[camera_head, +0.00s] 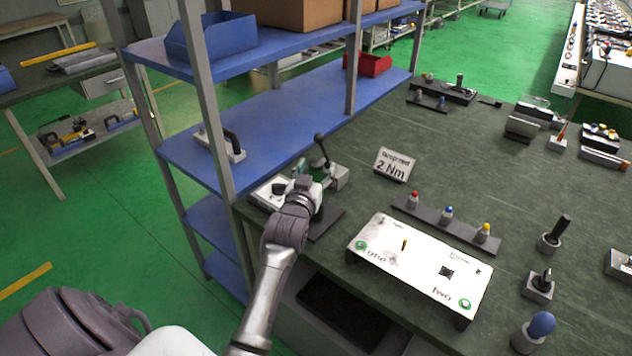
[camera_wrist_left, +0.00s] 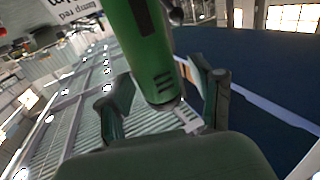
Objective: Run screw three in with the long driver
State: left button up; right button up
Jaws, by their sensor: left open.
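My left gripper (camera_head: 312,180) is at the left end of the green workbench, beside the blue shelf. In the left wrist view its two fingers (camera_wrist_left: 163,92) stand apart, on either side of a green cylindrical tool body (camera_wrist_left: 150,50); I cannot tell whether they touch it. Whether this is the long driver is unclear. A white panel (camera_head: 420,266) marked "one" and "two" stands on the bench, with a small brass-coloured upright piece (camera_head: 404,245) and a dark square. A dark rack (camera_head: 462,232) holds red, blue and yellow-topped pieces. I cannot identify screw three. My right gripper is not in view.
A "2 Nm" sign (camera_head: 394,164) stands behind the panel. A ball-topped lever (camera_head: 320,150) is close by my left gripper. A black-handled tool (camera_head: 558,232) and a blue-knobbed one (camera_head: 540,325) stand at the right. The blue shelf (camera_head: 270,125) and its posts border the bench's left side.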

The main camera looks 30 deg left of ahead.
pick_arm(q)
jog(key=shift+s, duration=0.1)
jog(key=shift+c, duration=0.3)
grip_shut()
jog(key=shift+r, duration=0.1)
